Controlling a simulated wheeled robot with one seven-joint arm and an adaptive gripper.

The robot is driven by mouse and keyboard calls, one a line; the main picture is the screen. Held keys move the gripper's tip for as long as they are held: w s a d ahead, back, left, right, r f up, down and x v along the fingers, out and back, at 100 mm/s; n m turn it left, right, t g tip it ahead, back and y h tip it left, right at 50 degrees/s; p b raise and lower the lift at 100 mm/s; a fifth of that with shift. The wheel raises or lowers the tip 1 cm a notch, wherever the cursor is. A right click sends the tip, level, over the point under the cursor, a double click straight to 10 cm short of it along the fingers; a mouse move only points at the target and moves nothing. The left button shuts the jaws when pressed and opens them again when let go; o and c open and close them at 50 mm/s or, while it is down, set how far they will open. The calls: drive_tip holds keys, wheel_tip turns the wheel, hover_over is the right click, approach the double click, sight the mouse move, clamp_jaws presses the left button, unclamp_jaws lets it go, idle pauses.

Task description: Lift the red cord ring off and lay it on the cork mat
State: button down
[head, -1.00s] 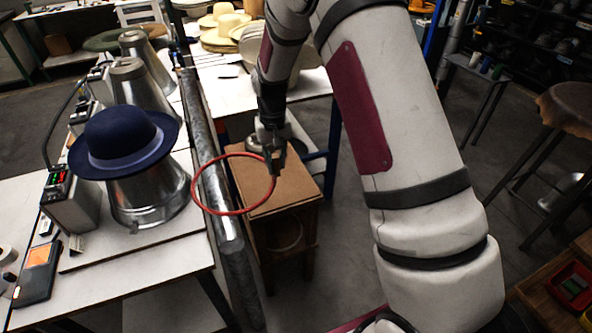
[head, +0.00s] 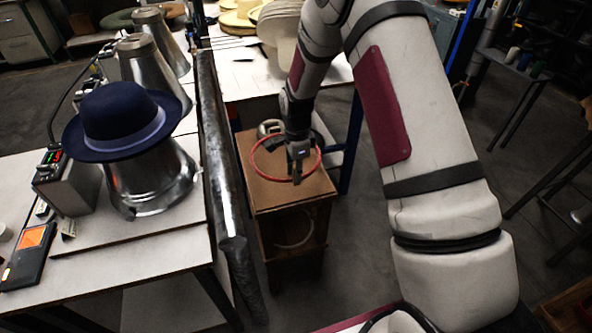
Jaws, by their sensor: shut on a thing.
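My gripper (head: 297,174) points down over a small wooden stand and is shut on the red cord ring (head: 264,174). The ring is thin and round and lies roughly level around the gripper's fingers. Part of its far side is hidden by the gripper. The brown cork-coloured top (head: 262,196), which looks like the cork mat, covers the stand under the ring. The ring is over this top and very close to it; I cannot tell whether it touches. The navy hat (head: 118,117) sits on a metal cone (head: 150,185) at the left, with no ring on it.
A white worktable (head: 150,255) with a control box (head: 68,183) and an orange-screened device (head: 28,258) fills the left. A grey metal bar (head: 216,150) runs along its edge, beside the stand. Straw hats (head: 238,20) and pale discs stand on a table behind.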

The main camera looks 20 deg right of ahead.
drive_tip(key=shift+f+b, duration=1.05)
drive_tip(key=shift+f, duration=2.55)
drive_tip(key=c, duration=1.4)
unclamp_jaws()
drive_tip(key=shift+r+p, duration=0.95)
drive_tip(key=shift+r, duration=2.8)
